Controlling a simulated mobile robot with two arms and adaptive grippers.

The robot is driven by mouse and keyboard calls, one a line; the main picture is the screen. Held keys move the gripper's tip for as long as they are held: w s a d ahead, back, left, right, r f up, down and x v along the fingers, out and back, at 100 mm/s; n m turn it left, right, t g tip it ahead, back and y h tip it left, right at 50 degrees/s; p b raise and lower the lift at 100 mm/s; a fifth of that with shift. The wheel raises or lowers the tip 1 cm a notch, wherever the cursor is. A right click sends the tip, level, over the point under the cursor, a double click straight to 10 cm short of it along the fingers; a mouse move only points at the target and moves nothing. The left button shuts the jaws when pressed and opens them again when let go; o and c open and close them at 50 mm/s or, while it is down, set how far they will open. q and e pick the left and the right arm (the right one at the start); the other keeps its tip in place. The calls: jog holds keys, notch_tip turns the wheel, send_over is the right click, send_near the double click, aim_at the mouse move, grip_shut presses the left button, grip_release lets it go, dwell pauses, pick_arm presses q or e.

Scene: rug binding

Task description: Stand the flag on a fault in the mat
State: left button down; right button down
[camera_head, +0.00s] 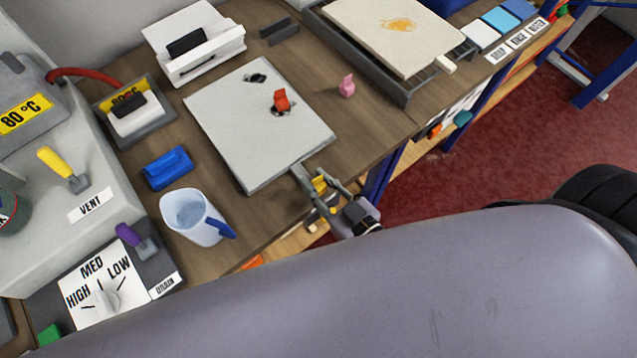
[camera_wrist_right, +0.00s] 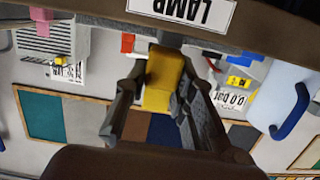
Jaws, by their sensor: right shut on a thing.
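The mat (camera_head: 240,150) is a pale grey sheet lying on the wooden bench. It has a dark fault (camera_head: 257,77) near its far edge and a second dark patch around the base of a small red flag (camera_head: 281,98), which appears upright on the mat. A similar pink piece (camera_head: 347,86) stands on the bench to the right of the mat. My right gripper (camera_head: 322,187) is at the bench's front edge by the mat's near corner. It is shut on a yellow handle (camera_wrist_right: 164,78), below a LAMP label in the wrist view. My left gripper is not in view.
A blue block (camera_head: 167,168) and a jug (camera_head: 193,217) stand left of the mat. A white holder (camera_head: 193,45) is behind it. A dark-framed tray with a stained cream piece (camera_head: 395,35) is at the back right. Bare bench (camera_head: 365,120) lies right of the mat.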

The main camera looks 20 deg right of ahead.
jog(key=shift+f, duration=0.6)
jog(key=c, duration=1.3)
grip_release()
jog(key=shift+f, duration=0.15)
jog(key=shift+c, duration=0.2)
jog(key=b+v, duration=0.2)
jog(key=v, duration=1)
